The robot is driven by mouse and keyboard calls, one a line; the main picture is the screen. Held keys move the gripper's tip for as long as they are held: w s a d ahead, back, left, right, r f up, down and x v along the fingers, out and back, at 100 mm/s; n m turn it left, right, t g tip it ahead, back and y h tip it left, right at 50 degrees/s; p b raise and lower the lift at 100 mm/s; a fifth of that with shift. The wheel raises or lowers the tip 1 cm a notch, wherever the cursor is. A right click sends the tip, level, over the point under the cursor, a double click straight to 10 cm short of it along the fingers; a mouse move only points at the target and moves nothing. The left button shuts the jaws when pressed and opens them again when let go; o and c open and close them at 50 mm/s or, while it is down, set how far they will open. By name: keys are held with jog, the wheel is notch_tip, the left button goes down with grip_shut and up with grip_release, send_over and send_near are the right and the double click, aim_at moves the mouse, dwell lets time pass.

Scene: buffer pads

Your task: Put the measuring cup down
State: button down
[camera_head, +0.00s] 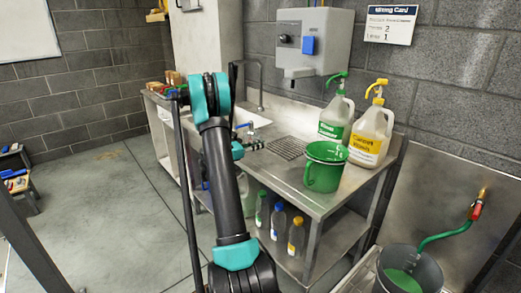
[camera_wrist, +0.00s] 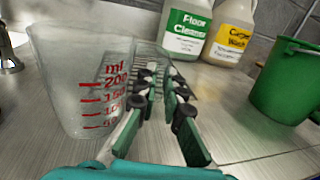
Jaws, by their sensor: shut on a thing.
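The measuring cup (camera_wrist: 75,85) is clear with red "ml" markings. It stands upright at the left of the wrist view, beside my fingers. My gripper (camera_wrist: 155,80) is shut on the cup's clear handle side, though the handle is hard to make out between the fingers. The cup's base is close to the steel counter (camera_wrist: 235,140); I cannot tell whether it touches. In the head view my gripper (camera_head: 256,145) is over the counter (camera_head: 285,180), near the sink, and the cup is not discernible behind my arm.
A green bucket (camera_head: 325,168) stands at the counter's front right. Floor cleaner (camera_head: 337,118) and carpet wash (camera_head: 370,135) jugs stand behind it. A drain grate (camera_head: 290,148) and a sink (camera_head: 255,120) with a tap are nearby. Several bottles stand on the lower shelf.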

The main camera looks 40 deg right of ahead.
jog(key=shift+f, duration=0.95)
jog(key=shift+f, duration=0.15)
jog(key=c, duration=1.7)
grip_release()
